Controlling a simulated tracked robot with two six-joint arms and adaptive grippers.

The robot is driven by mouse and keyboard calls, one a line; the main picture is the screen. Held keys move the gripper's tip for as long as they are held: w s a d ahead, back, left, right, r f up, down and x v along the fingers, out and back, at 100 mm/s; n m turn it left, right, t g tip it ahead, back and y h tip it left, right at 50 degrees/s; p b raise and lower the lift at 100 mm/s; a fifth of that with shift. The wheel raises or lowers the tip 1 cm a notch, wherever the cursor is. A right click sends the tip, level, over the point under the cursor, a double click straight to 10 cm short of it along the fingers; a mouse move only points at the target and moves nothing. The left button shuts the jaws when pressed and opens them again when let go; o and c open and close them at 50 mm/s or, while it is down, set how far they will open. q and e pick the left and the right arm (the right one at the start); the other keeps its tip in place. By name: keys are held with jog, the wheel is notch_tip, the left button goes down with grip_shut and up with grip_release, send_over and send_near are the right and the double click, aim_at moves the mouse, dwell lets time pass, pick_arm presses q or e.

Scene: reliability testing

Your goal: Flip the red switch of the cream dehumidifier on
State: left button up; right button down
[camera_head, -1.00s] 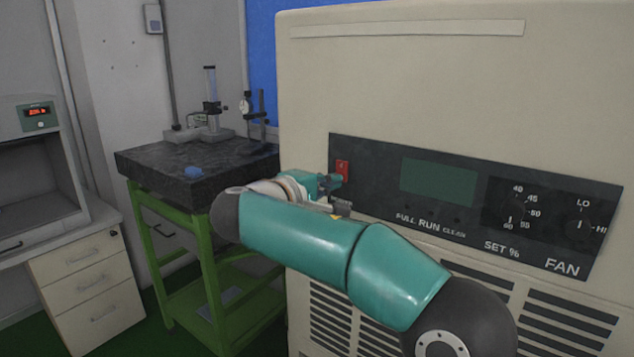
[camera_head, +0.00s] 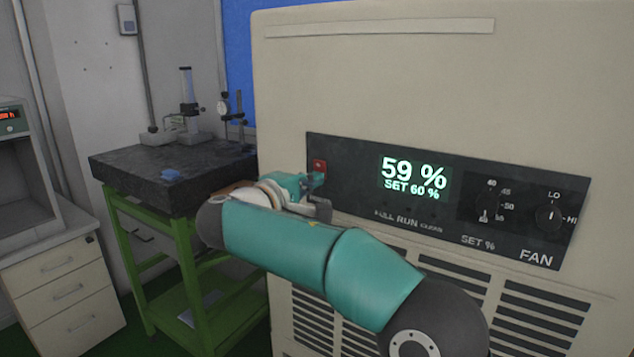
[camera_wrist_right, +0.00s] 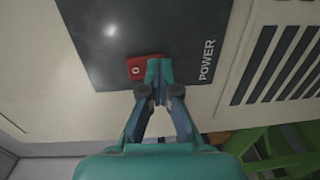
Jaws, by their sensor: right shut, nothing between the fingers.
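The cream dehumidifier (camera_head: 420,75) stands at the right in the head view, with a dark control panel (camera_head: 345,160) on its front. Its display (camera_head: 413,178) is lit and reads "59 %" and "SET 60 %". The red switch (camera_head: 319,167) is at the panel's left end; in the right wrist view it (camera_wrist_right: 135,69) shows a "0" mark beside the word POWER. My right gripper (camera_head: 316,181) is shut and empty. Its fingertips (camera_wrist_right: 158,70) are at the switch and cover part of it; contact cannot be told for sure. My left gripper is not in view.
A dark stone-topped table (camera_head: 150,175) on a green frame stands left of the dehumidifier, with a gauge stand (camera_head: 187,105) and a small blue object (camera_head: 171,174) on it. A drawer cabinet (camera_head: 65,285) is at the far left. Two knobs sit on the panel's right.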

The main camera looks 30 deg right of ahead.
jog(key=f+b+v, duration=0.3)
jog(key=v, duration=1)
jog(key=shift+s+a, duration=0.2)
jog(key=shift+a, duration=0.2)
jog(key=shift+r, duration=0.1)
